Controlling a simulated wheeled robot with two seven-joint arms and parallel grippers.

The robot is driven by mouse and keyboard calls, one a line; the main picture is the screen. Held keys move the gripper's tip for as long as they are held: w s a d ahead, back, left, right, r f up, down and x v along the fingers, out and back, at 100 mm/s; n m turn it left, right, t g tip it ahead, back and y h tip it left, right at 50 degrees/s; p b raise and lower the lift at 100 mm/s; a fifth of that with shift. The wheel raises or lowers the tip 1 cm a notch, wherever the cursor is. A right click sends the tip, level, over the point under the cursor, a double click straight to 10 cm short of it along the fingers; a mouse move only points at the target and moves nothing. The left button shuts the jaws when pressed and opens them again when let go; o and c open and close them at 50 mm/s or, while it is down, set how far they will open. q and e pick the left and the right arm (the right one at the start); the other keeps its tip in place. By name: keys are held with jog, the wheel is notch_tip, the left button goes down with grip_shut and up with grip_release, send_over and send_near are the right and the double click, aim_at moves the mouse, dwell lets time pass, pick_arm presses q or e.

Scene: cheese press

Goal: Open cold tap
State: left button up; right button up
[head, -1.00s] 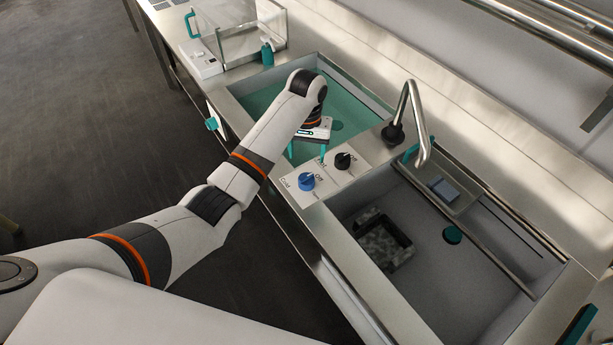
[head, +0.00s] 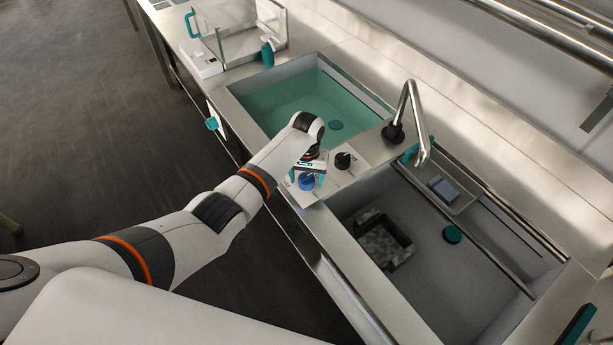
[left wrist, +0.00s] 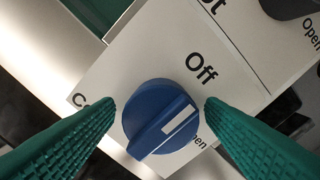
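The cold tap is a blue round knob (left wrist: 160,118) with a raised grip and a white mark, on a white panel lettered "Off" and partly hidden "Cold" and "Open". In the head view the blue knob (head: 306,182) sits on the panel between the two basins. My left gripper (head: 306,180) is over the knob, pointing down. In the left wrist view its green ribbed fingers (left wrist: 160,115) are apart, one on each side of the knob, with gaps visible. The white mark points up and right, roughly towards "Off". My right gripper is not in view.
A black knob (head: 343,161) stands on the same panel (head: 350,179), close to my left gripper. A curved metal spout (head: 415,115) rises behind it. A water-filled basin (head: 290,105) is at the left; the right basin (head: 450,275) holds a dark block mould (head: 383,242).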

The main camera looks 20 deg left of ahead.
pick_arm(q)
jog(key=c, duration=0.9)
jog(key=shift+c, duration=0.2)
jog(key=shift+m, duration=0.4)
jog(key=shift+r+m+p, duration=0.1)
jog(key=shift+m+p, duration=0.35)
jog(key=shift+m, duration=0.25)
jog(key=m+p, duration=0.1)
jog(key=m, duration=0.8)
jog(key=shift+m, duration=0.4)
jog(key=m, duration=0.5)
jog(key=shift+m, duration=0.4)
